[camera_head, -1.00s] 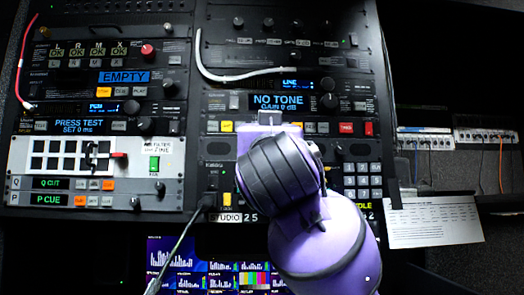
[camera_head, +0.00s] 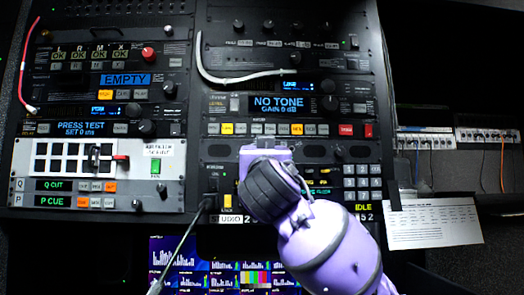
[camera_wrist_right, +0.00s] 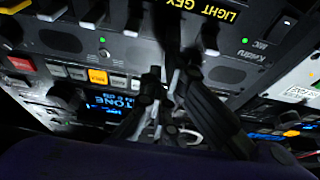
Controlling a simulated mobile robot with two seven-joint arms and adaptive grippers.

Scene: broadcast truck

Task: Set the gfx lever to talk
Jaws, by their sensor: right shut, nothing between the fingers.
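The label strip reading LIGHT and what looks like GFX (camera_wrist_right: 205,8) is at the top of the right wrist view, on a dark panel. A small lever with a pale cap (camera_wrist_right: 210,40) stands below it; I cannot tell for sure that it is the gfx lever, or its setting. My right gripper (camera_wrist_right: 165,75) is shut and empty, its dark fingers in front of the panel close to the levers; contact cannot be told. In the head view my purple right wrist hides the fingers and the panel part behind them. My left gripper is not in view.
The rack holds other close-set controls: a yellow switch (camera_head: 227,201), a NO TONE display (camera_head: 279,103) above a button row, and a keypad (camera_head: 362,183). A white cable (camera_head: 225,78) hangs above. A paper sheet (camera_head: 432,222) hangs at the right.

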